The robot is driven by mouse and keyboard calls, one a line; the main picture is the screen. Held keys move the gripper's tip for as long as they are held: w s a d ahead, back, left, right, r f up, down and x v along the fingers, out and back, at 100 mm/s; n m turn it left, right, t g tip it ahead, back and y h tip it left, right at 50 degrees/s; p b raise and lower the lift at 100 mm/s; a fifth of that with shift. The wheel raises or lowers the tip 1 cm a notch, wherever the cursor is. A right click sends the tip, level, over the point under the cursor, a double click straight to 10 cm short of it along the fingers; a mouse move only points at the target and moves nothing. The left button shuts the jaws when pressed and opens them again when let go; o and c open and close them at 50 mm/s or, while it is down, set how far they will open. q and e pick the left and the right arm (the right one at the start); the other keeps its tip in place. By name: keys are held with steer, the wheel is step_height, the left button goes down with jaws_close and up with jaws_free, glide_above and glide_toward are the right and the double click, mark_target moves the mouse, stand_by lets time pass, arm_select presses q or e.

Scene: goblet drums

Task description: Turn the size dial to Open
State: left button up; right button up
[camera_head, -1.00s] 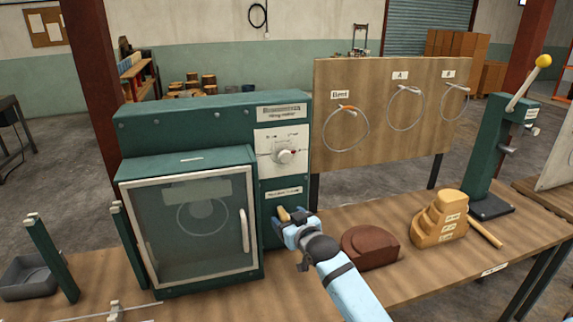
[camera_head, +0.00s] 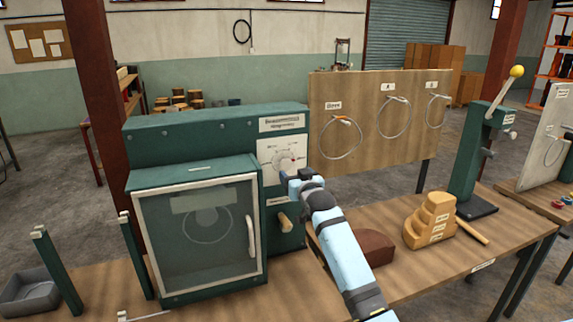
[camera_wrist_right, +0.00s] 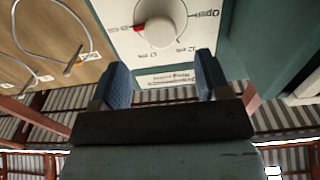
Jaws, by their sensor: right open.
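The size dial (camera_head: 281,162) is a pale round knob on a white plate on the green machine (camera_head: 215,120). In the wrist view the dial (camera_wrist_right: 162,26) shows a red mark on its left side. The printed word "Open" (camera_wrist_right: 207,14) is at the plate's upper right there, away from the red mark. My right gripper (camera_head: 297,180) is just below and in front of the dial. In the wrist view its two blue fingers (camera_wrist_right: 162,74) are apart with nothing between them; the knob is beyond their tips. My left gripper is out of view.
A wooden handle (camera_head: 285,222) sticks out below the dial. The glass door (camera_head: 200,235) is shut. A brown block (camera_head: 365,247) and a stepped wooden block (camera_head: 432,222) stand on the bench to the right. A board with wire rings (camera_head: 375,150) stands behind.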

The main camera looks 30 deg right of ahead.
mark_target(287, 166)
steer(key=p+x, duration=0.1)
steer(key=x, duration=0.7)
steer(key=shift+a, duration=0.1)
steer(key=c, duration=0.9)
